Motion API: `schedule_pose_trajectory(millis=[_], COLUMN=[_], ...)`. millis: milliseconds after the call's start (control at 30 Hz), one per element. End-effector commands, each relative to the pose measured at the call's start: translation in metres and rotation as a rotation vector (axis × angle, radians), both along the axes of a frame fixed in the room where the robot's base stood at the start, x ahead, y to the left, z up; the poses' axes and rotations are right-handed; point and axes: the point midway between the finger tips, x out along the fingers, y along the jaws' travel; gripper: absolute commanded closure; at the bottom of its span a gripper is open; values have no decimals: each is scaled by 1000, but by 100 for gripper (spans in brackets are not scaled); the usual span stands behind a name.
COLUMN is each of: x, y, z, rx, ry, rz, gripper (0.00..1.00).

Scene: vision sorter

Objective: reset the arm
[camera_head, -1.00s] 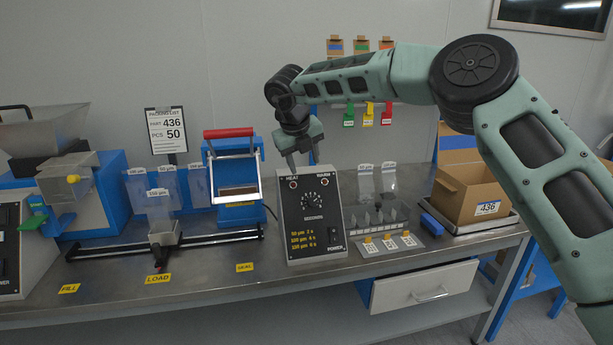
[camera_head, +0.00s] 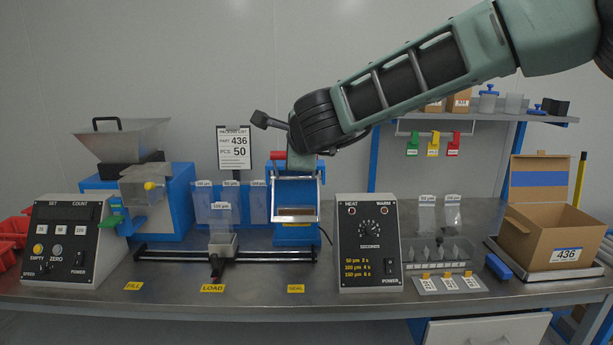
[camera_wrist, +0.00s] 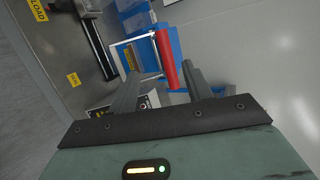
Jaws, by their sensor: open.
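My gripper (camera_wrist: 160,68) is open in the wrist view, with its two dark fingers spread apart. The red handle (camera_wrist: 166,58) of the blue sealer shows between and beyond the fingers; nothing is seen held. In the head view my green arm reaches in from the upper right, and its dark wrist joint sits in front of the blue sealer (camera_head: 296,232). The fingers are hidden behind the wrist there. The end of the red handle (camera_head: 278,155) shows just left of the wrist.
A heater box (camera_head: 367,243) with a dial stands right of the sealer. A blue hopper machine (camera_head: 182,205) and a counter box (camera_head: 72,240) are at left. An open carton (camera_head: 540,232) stands at right. The wall above the left machines is clear.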

Motion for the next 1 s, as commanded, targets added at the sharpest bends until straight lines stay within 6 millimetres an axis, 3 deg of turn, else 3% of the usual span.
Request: schedule_pose_trajectory(millis=[33,100,233,367,500,600,733,833,1000], x=[-33,-78,-166,-247,-322,-363,-398,-412,-419], y=[19,38,43,16,-40,-85,-131,-153,-163], z=[-1,-11,-45,-86,-125,-144,-158,-163,-165], rx=[-105,-252,-513,-749,-972,-1097,-1208,-1254,-1276], ry=[-43,-86,-107,-74,11,88,175,218,240], rz=[169,401,789,1122,1429,1606,1765,1832,1865], gripper=[50,50,50,50,50,50,50,50,50])
